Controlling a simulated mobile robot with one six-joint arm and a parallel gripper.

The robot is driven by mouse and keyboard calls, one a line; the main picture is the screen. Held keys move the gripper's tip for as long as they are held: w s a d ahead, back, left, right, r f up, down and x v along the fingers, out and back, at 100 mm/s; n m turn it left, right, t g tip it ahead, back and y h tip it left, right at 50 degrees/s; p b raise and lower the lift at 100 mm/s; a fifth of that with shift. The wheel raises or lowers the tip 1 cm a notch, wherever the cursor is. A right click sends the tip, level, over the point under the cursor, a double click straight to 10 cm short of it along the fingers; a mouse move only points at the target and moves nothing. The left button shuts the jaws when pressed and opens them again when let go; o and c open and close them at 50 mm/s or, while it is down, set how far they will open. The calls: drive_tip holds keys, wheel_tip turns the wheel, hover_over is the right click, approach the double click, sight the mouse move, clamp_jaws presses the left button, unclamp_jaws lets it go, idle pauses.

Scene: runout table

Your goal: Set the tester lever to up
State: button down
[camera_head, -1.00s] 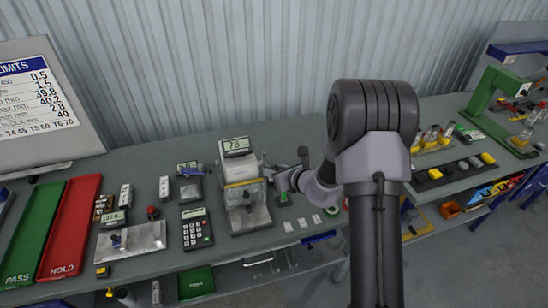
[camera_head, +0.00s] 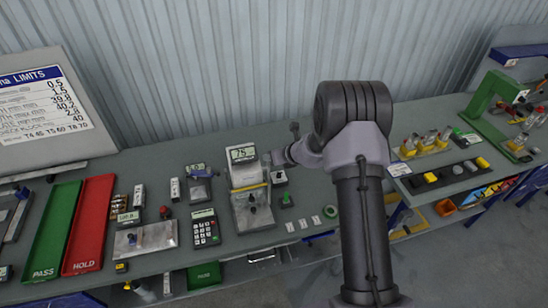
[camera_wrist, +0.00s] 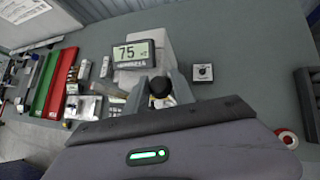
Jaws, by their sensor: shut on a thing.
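The tester (camera_head: 250,205) is a grey box with a yellow band and a tilted display (camera_head: 242,153) on top. The display reads 75 in the wrist view (camera_wrist: 132,54). The lever's round black knob (camera_wrist: 160,85) shows in the wrist view, close to the tester's display. My gripper (camera_wrist: 158,95) is shut on the lever at this knob. In the head view my gripper (camera_head: 271,158) is at the right side of the tester, near display height. The lever is mostly hidden there, so its exact angle is hard to tell.
A small black knobbed box (camera_head: 279,176) stands right of the tester. A calculator (camera_head: 205,227) and red (camera_head: 92,222) and green (camera_head: 54,230) trays lie left. A tape roll (camera_head: 330,211) lies near the front edge. The corrugated wall (camera_head: 200,70) closes the back.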

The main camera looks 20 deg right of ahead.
drive_tip(key=shift+w+r, duration=0.1)
drive_tip(key=c, duration=1.1)
unclamp_jaws()
drive_tip(key=shift+o, duration=0.2)
drive_tip(key=v, duration=1.7)
drive_tip(key=shift+b, duration=0.4)
